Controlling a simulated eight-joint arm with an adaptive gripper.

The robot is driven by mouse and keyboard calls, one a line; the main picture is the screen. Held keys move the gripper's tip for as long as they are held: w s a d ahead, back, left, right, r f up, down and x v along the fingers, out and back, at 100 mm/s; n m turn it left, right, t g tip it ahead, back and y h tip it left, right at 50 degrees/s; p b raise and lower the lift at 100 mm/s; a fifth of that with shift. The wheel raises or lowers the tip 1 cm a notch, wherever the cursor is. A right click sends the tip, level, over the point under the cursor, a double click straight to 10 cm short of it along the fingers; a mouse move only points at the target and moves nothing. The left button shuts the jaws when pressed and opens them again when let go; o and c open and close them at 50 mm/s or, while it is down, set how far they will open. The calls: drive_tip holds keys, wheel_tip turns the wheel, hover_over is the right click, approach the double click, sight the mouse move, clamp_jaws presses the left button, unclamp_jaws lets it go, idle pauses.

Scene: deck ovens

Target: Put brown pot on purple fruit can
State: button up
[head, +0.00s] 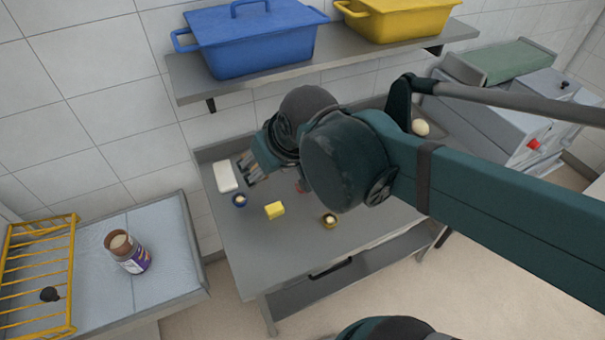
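A can with a purple and white label (138,263) stands upright on the pale blue-topped table at the left. A brown round piece with a pale inside, seemingly the brown pot (119,244), is at its top, in line with it; I cannot tell how it is seated. My gripper (248,172) is over the back left of the grey metal table, well to the right of the can and apart from it. Its fingertips look spread, with nothing visible between them.
A yellow wire rack (38,270) stands left of the can. A shelf with a blue casserole (258,45) hangs above.

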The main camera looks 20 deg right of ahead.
drive_tip(key=s+d+f+m+h, duration=0.1)
drive_tip(key=s+d+m, duration=0.1)
drive_tip(key=s+d, duration=0.3)
drive_tip(key=shift+s+d+t, duration=0.15)
drive_tip(key=shift+d+t, duration=0.15)
drive_tip(key=shift+d, duration=0.55)
